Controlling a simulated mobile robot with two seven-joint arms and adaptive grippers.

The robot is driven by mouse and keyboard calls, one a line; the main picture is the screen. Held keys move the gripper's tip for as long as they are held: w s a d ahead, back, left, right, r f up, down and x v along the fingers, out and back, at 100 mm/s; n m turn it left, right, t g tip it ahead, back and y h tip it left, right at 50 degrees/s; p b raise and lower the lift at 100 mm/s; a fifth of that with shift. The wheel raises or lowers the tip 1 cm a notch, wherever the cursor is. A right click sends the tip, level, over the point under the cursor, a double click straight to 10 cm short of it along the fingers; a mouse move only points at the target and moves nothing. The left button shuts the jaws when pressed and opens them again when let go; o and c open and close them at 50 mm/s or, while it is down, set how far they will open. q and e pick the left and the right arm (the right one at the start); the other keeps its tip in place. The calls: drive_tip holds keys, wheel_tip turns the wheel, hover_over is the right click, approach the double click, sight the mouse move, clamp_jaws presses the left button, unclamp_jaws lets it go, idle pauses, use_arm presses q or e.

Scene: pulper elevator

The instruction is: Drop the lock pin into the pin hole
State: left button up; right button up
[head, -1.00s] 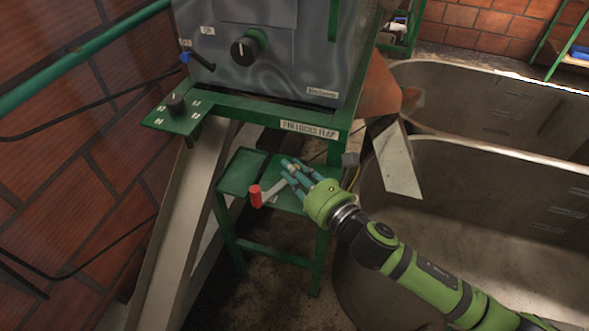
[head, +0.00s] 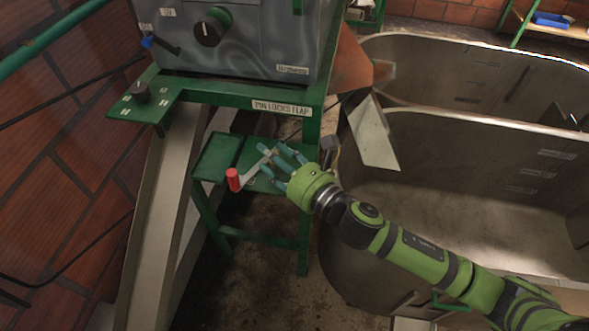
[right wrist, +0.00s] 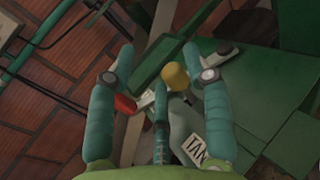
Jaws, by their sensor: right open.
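My right gripper (head: 273,157) is open, with its teal fingers spread over the small green stand under the machine. In the right wrist view, a round yellow knob (right wrist: 176,76) shows between the fingers of the right gripper (right wrist: 157,60). It may be the head of the lock pin; its shaft cannot be made out, and the fingers are not closed on it. The label "PIN LOCKS FLAP" (head: 281,109) is on the green frame just above the hand. I cannot make out the pin hole. My left gripper is not in view.
A red-handled crank (head: 233,180) lies close left of the fingers over the green stand (head: 212,160). The grey control box (head: 240,45) stands above. A slanted pale beam (head: 160,210) runs at left. Large metal tubs (head: 440,150) fill the right side.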

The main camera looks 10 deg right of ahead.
drive_tip(key=v, duration=1.1)
drive_tip(key=shift+w, duration=0.15)
